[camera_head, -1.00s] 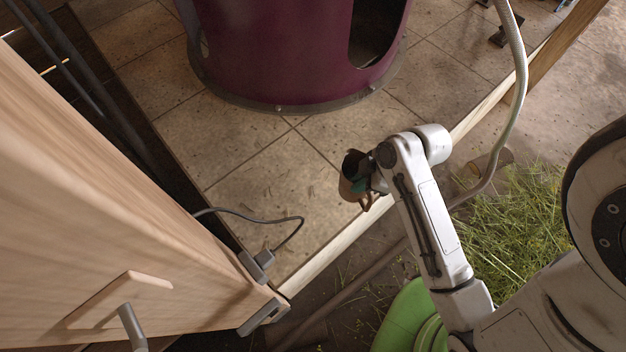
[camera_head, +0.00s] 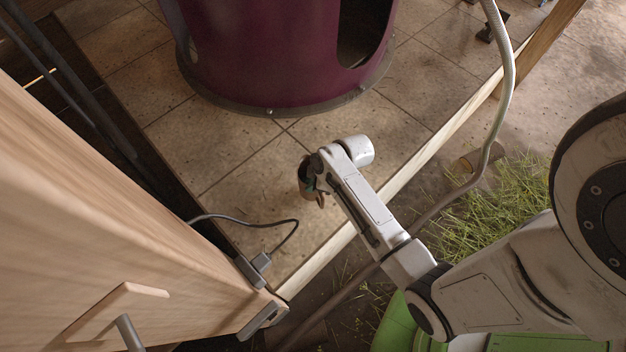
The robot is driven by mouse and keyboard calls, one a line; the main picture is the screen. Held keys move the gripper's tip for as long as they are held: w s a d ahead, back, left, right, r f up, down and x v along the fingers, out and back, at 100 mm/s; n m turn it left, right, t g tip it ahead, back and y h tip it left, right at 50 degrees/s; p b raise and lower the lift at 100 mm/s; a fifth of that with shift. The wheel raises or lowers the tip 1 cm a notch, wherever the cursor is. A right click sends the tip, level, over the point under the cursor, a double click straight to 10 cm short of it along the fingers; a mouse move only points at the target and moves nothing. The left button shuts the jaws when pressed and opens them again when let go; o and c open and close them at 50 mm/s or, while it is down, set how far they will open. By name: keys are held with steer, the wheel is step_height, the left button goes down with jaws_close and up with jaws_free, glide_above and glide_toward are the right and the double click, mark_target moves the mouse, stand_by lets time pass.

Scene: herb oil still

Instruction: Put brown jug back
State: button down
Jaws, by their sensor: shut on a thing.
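The brown jug (camera_head: 306,172) is at the end of my arm, over the tiled platform (camera_head: 240,200). Its dark open mouth faces up toward the camera. My gripper (camera_head: 314,184) is shut on the jug at its right side. The arm link hides most of the fingers and part of the jug. I cannot tell whether the jug's base touches the tiles.
A large purple drum (camera_head: 270,60) stands on the tiles behind the jug. A wooden cabinet (camera_head: 90,220) with a handle fills the left. A black cable (camera_head: 255,224) crosses the tiles. A pale hose (camera_head: 505,90) and cut grass (camera_head: 490,215) lie right. Tiles around the jug are clear.

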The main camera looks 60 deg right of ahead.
steer(key=shift+f, duration=0.45)
steer(key=c, duration=1.2)
jaws_free()
steer(key=v, duration=1.2)
steer(key=s+a+r+m+g+h, duration=0.2)
steer(key=s+a+r+m+g, duration=0.1)
steer(key=s+a, duration=0.4)
steer(key=a+r+m, duration=0.1)
steer(key=a+m, duration=0.1)
steer(key=shift+a+m+g, duration=0.3)
steer(key=shift+a+m, duration=0.1)
